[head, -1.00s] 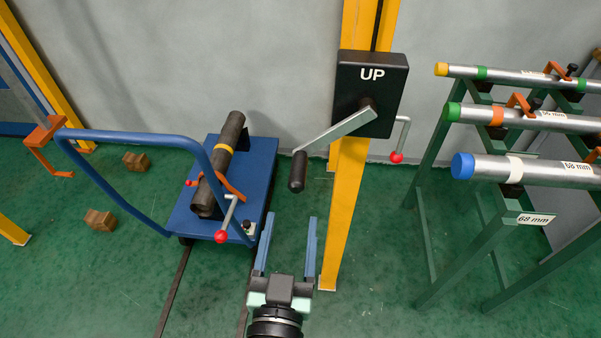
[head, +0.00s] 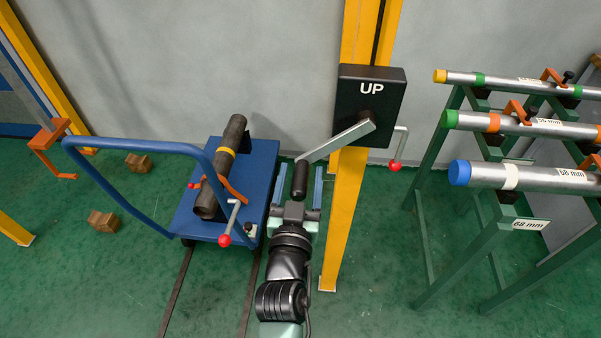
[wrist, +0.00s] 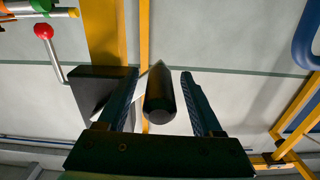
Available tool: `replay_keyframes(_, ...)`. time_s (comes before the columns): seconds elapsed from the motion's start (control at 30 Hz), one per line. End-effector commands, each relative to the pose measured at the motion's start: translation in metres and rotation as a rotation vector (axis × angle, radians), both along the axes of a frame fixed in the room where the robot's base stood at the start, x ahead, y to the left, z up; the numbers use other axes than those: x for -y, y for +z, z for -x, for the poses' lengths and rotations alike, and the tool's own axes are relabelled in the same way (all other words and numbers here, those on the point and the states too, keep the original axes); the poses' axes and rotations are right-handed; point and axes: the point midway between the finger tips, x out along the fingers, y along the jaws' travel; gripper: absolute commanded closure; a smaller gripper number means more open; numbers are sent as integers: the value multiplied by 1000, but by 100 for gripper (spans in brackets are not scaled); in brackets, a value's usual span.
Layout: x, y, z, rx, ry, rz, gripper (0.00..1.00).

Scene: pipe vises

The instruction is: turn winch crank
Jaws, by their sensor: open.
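The winch is a black box (head: 370,105) marked "UP" on a yellow post (head: 346,215). Its flat grey crank arm (head: 338,140) slopes down to the left and ends in a black handle (head: 300,180) that hangs down. My gripper (head: 299,172) is open, with one blue finger on each side of the handle in the head view. In the wrist view the black handle (wrist: 160,98) stands between the two fingers (wrist: 162,100), with a visible gap on both sides. The crank arm's joint with the handle is partly hidden there.
A small red-knobbed lever (head: 396,165) hangs at the box's right side. A blue cart (head: 190,215) carrying a dark pipe (head: 222,165) stands close on the left, on floor rails. A green rack (head: 470,255) with several labelled pipes stands on the right. Wood blocks lie far left.

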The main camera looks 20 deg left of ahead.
Motion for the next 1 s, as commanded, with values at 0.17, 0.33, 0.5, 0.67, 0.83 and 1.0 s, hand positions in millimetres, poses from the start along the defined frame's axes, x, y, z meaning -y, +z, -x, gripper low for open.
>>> replay_keyframes(0.17, 0, 0, -1, 0, 0, 0, 33)
replay_keyframes(0.33, 0, 0, -1, 0, 0, 1, 47)
replay_keyframes(0.5, 0, 0, -1, 0, 0, 1, 78)
replay_keyframes(0.67, 0, 0, -1, 0, 0, 1, 100)
replay_keyframes(0.83, 0, 0, -1, 0, 0, 1, 100)
replay_keyframes(1.0, 0, 0, -1, -1, 0, 1, 100)
